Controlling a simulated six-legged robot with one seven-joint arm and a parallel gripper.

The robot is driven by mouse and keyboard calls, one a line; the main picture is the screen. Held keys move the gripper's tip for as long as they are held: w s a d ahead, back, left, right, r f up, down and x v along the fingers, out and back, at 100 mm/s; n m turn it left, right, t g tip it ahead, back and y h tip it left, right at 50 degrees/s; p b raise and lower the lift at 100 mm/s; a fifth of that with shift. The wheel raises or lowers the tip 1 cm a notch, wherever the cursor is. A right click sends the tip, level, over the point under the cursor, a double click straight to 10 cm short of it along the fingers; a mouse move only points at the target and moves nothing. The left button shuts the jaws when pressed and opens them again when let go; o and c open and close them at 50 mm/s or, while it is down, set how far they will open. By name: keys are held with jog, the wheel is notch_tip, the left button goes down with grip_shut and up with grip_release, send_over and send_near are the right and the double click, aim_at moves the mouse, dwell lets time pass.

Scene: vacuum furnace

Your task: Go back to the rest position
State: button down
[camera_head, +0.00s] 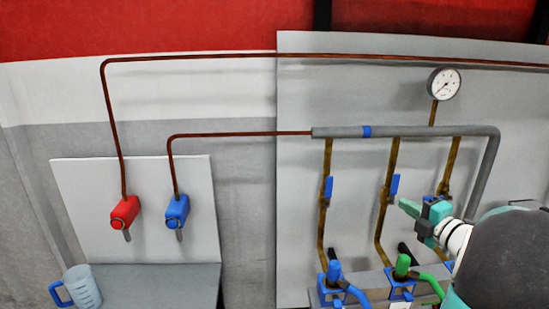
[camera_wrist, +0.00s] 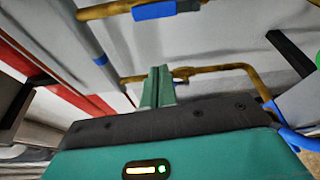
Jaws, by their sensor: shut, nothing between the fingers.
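My gripper (camera_head: 404,206) shows at the right in the head view, teal and dark, with its fingers pointing left. It is in front of the panel, near the third brass pipe and its blue-handled valve; I cannot tell whether it touches them. In the wrist view my gripper's two green fingers (camera_wrist: 158,88) are together, with nothing held between them. A brass pipe (camera_wrist: 220,69) passes behind the fingertips in that view.
The grey pipe (camera_head: 440,131), gauge (camera_head: 444,83) and blue valve handles (camera_head: 328,187) are on the panel. Green (camera_head: 402,265) and blue (camera_head: 335,272) fittings stand below. At left are a red valve (camera_head: 124,211), a blue valve (camera_head: 177,209) and a jug (camera_head: 84,287).

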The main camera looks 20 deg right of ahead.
jog(key=a+f+n+g+y, duration=0.1)
jog(key=a+n+g+y, duration=0.6)
jog(key=a+n, duration=1.6)
jog(key=s+a+f+n+g+h, duration=0.1)
jog(key=s+a+n+h, duration=0.3)
jog(key=n, duration=1)
jog(key=s+a+f+n+g+h, duration=0.2)
jog(key=s+a+n+g+h, duration=0.2)
jog(key=s+a+n, duration=0.6)
jog(key=a+n, duration=0.1)
jog(key=n, duration=0.4)
jog(key=shift+s+f, duration=0.25)
jog(key=shift+s, duration=0.05)
jog(key=shift+d, duration=0.15)
